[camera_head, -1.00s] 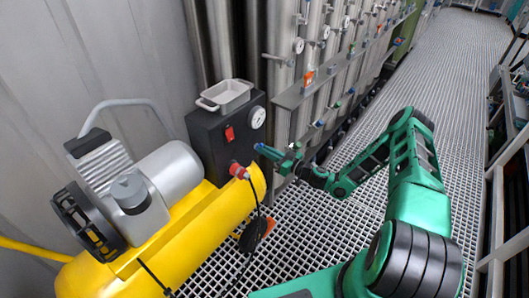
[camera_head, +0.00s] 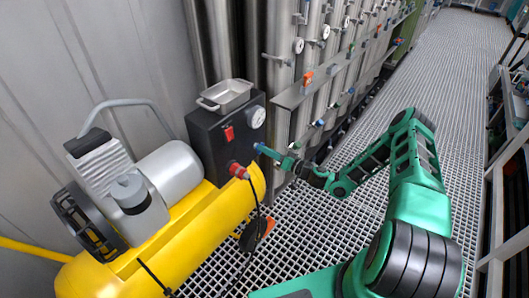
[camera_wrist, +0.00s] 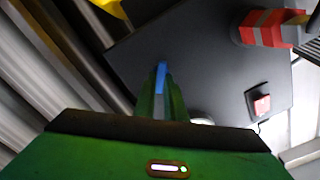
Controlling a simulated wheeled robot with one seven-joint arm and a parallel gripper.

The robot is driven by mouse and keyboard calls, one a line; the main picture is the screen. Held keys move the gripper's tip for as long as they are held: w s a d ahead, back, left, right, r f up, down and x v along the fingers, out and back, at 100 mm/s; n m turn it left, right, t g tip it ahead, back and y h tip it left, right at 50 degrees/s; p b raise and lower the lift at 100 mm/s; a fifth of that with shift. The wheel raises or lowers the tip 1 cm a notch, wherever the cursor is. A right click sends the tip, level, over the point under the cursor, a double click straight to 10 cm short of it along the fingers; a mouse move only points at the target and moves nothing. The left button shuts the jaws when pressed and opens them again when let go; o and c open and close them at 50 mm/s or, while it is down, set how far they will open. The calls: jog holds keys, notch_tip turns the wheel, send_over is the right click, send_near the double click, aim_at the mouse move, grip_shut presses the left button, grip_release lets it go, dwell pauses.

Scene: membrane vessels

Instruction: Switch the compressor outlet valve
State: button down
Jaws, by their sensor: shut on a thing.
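The compressor (camera_head: 190,225) is a yellow tank with a grey motor and a dark control box (camera_head: 207,150) at its right end. The outlet valve's small blue handle (camera_head: 257,146) is at the right side of the box, below the round gauge (camera_head: 256,117). My gripper (camera_head: 266,150) reaches it from the right. In the wrist view, the green fingers of my gripper (camera_wrist: 161,95) are shut around the blue handle (camera_wrist: 161,73), against the dark box face. The fingers hide most of the valve body.
A red switch (camera_head: 229,133) and a red connector (camera_head: 238,170) with a black cable are near the valve. A metal tray (camera_head: 226,94) sits on the box. Steel vessels (camera_head: 283,50) stand behind. The grating floor at right is clear.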

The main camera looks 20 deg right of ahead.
jog(key=shift+w+d+f+m, duration=0.1)
jog(key=shift+d+f+m, duration=0.05)
jog(key=shift+m, duration=2.4)
jog(key=shift+d+f+m, duration=0.1)
jog(key=shift+m, duration=2.45)
jog(key=c, duration=1.8)
grip_release()
jog(key=shift+f, duration=0.1)
jog(key=v, duration=1)
jog(key=shift+s+d, duration=0.15)
jog(key=shift+s, duration=0.15)
